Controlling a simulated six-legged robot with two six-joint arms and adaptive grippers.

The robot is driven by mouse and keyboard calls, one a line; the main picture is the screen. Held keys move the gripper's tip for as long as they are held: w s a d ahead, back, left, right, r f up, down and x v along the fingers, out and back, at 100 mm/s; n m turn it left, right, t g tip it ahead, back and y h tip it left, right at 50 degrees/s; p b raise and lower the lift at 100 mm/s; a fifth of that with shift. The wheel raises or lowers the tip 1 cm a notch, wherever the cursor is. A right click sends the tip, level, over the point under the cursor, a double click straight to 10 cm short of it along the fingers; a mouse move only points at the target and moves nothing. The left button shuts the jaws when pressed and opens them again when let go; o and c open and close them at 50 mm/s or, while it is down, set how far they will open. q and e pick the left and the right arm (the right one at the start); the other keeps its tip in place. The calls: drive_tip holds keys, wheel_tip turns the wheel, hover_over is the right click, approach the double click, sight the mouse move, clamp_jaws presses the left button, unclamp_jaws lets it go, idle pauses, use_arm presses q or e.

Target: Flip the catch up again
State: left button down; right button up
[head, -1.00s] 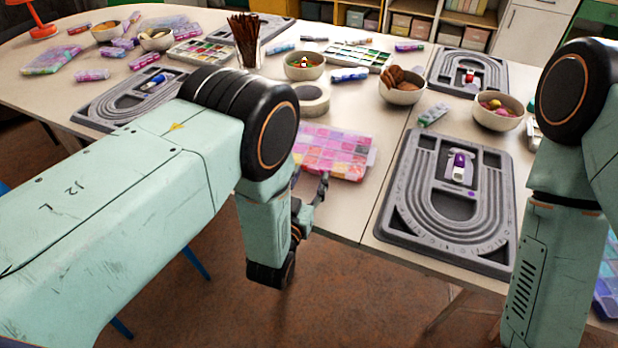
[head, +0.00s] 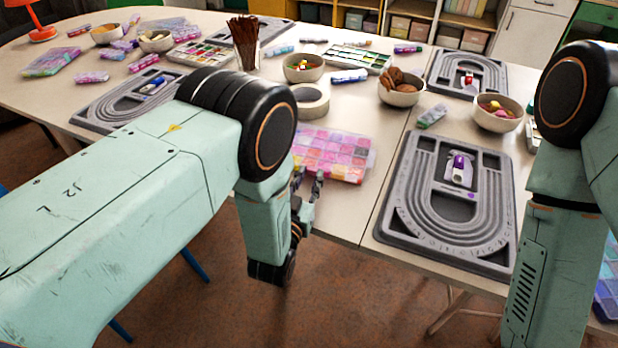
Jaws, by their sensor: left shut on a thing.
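A grey bead board (head: 400,225) lies at the near right of the table, with a small white piece with a purple top, perhaps the catch (head: 459,168), in its middle recess. Whether it is up or down is too small to tell. My left gripper (head: 309,178) is at the table's front edge, over the near side of a pink bead box (head: 335,152), left of this board and well apart from the purple piece. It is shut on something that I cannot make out. My right gripper is out of view; only its arm shows at the right.
Similar boards lie at the left (head: 98,112) with a blue piece and at the far right (head: 440,75) with a red piece. Bowls, a tape roll (head: 311,101) and a cup of brown sticks (head: 243,42) stand behind. The table in front of the tape roll is partly clear.

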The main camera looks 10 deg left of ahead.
use_arm(q)
drive_tip(key=p, duration=0.1)
drive_tip(key=r+g+p, duration=0.1)
drive_tip(key=p, duration=0.1)
drive_tip(key=shift+w+d+g+p, duration=0.1)
drive_tip(key=shift+w+g+p, duration=0.15)
drive_tip(key=shift+g+p, duration=0.05)
drive_tip(key=shift+w+g+p, duration=0.1)
drive_tip(key=shift+g+p, duration=0.4)
drive_tip(key=shift+p, duration=0.15)
drive_tip(key=shift+f, duration=0.1)
drive_tip(key=c, duration=1.1)
unclamp_jaws()
